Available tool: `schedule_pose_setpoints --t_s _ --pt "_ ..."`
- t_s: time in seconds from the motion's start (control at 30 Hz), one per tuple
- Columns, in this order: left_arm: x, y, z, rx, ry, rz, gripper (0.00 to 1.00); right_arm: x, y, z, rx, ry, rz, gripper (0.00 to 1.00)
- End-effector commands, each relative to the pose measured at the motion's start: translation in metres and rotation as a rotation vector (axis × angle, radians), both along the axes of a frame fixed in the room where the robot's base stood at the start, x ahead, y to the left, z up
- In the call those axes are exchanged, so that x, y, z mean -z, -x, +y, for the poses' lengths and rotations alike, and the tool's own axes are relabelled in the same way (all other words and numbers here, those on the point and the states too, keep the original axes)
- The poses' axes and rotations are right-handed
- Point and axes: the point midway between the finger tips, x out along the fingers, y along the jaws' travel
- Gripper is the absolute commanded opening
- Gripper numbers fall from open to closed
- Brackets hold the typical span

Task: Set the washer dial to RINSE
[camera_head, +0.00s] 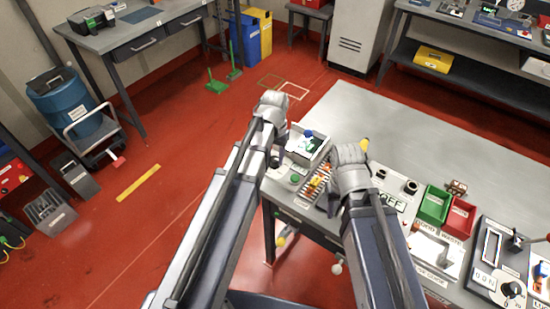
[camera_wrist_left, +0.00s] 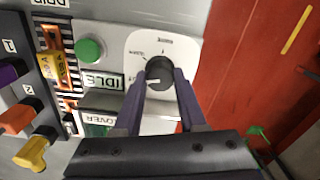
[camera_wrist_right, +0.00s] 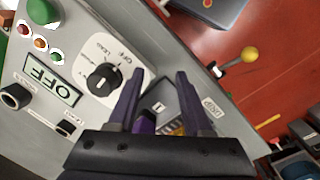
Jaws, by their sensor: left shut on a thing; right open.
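A dark round dial (camera_wrist_left: 161,68) sits on a white plate (camera_wrist_left: 140,42) in the left wrist view. Small words ring it, too blurred to read; its pale pointer line lies towards the picture's left. My left gripper (camera_wrist_left: 160,80) is shut on this dial, one finger on each side. My right gripper (camera_wrist_right: 160,78) is open and empty, beside another black dial (camera_wrist_right: 103,78).
A display reading OFF (camera_wrist_right: 52,83) is near the second dial. Orange and purple handles (camera_wrist_left: 18,116) stick up beside the left gripper. Green (camera_head: 434,205) and red bins (camera_head: 459,217) stand to the right on the bench. The bench's rear surface (camera_head: 420,130) is clear.

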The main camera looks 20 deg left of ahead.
Motion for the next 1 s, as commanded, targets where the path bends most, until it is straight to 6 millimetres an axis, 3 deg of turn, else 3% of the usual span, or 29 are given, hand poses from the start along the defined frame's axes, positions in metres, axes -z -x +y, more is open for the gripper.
schedule_pose_setpoints --t_s 0.2,0.57,1.0 --pt "0.0 0.0001 0.0 0.202 0.0 0.0 0.0 0.0 0.0 0.0 0.0 0.0 0.0 0.5" --pt "0.0 0.0001 0.0 0.24 0.0 0.0 0.0 0.0 0.0 0.0 0.0 0.0 0.0 0.5" --pt "0.0 0.0001 0.0 0.706 0.0 0.0 0.0 0.0 0.0 0.0 0.0 0.0 0.0 0.5"
